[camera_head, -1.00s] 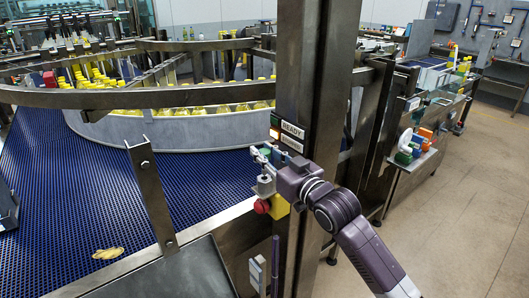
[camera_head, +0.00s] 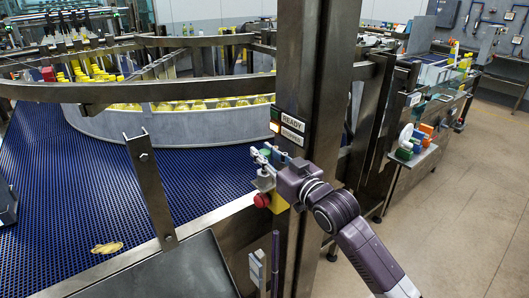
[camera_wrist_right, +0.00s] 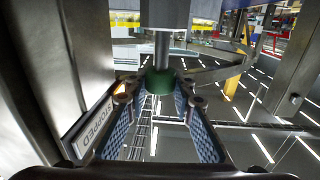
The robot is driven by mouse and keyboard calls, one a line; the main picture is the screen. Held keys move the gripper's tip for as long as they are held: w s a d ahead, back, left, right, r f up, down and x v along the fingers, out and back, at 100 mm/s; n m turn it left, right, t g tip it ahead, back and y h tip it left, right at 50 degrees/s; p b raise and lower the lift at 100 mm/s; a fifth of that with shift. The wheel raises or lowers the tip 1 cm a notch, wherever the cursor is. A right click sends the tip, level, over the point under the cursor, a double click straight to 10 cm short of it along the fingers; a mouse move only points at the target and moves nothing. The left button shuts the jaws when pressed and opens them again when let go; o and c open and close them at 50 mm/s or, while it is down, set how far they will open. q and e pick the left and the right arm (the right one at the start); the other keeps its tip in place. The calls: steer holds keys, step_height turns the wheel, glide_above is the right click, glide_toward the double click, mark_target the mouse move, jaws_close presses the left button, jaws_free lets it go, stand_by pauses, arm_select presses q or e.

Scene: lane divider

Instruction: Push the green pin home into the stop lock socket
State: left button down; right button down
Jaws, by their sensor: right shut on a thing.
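My right gripper (camera_head: 267,155) is at the front of the steel post. In the right wrist view its two blue-padded fingers (camera_wrist_right: 160,88) are shut on the green pin (camera_wrist_right: 160,78). A bare metal shank shows between the green part and the grey stop lock socket block (camera_wrist_right: 164,15). The shank's end is hidden, so I cannot tell how deep it sits. In the head view the green pin (camera_head: 264,154) is small and partly covered by the fingers, above the grey block (camera_head: 265,180). My left gripper is not in view.
A red button (camera_head: 262,200) on a yellow box (camera_head: 278,204) sits just below the block. The post (camera_head: 315,70) carries READY (camera_head: 291,120) and STOPPED (camera_head: 293,136) signs. The blue conveyor (camera_head: 70,195) lies left, with yellow-capped bottles behind. Open floor (camera_head: 460,220) is right.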

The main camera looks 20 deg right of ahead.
steer(key=shift+f+b, duration=0.55)
steer(key=shift+f, duration=0.6)
steer(key=c, duration=1.6)
jaws_free()
steer(key=shift+r, duration=0.1)
steer(key=v, duration=1.2)
